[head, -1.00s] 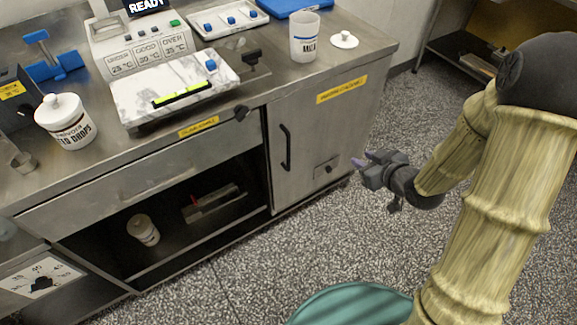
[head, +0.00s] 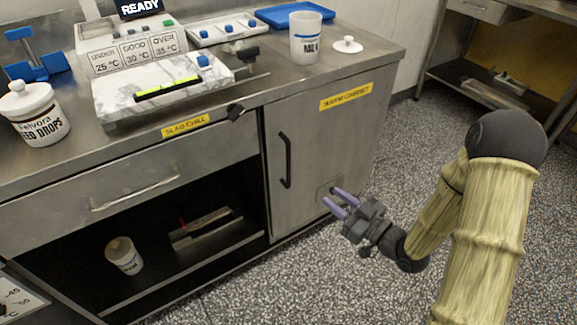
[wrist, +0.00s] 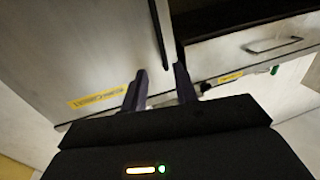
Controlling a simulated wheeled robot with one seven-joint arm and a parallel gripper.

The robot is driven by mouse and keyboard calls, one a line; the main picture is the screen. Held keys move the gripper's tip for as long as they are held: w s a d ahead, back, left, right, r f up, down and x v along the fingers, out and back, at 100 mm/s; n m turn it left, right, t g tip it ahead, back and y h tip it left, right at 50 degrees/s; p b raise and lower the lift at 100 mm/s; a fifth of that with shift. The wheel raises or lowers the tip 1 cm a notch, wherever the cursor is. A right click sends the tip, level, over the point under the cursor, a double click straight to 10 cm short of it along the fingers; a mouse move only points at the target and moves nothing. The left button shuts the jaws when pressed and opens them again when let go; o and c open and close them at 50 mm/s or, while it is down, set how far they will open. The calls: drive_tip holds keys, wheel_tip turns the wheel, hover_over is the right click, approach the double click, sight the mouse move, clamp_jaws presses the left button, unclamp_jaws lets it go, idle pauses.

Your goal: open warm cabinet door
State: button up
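The warm cabinet door (head: 312,150) is a flat steel panel at the right end of the counter, under a yellow label (head: 346,97), and it is shut. Its dark vertical handle (head: 286,160) is near the door's left edge. My gripper (head: 334,198) is open and empty, in front of the lower right of the door, below and right of the handle in the head view. In the wrist view my gripper's two fingers (wrist: 157,88) are spread, with the door (wrist: 75,55) behind them and the handle (wrist: 161,35) above, apart from the fingers.
Left of the door is an open dark shelf bay (head: 170,240) holding a white jar (head: 123,255). A drawer with a handle (head: 135,187) is above it. A mug (head: 305,38) and a white lid (head: 347,45) stand on the counter. The speckled floor before the door is clear.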

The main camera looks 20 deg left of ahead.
drive_tip(key=b, duration=0.3)
hover_over(289, 184)
drive_tip(key=shift+w+a, duration=0.2)
drive_tip(key=shift+w, duration=0.1)
clamp_jaws()
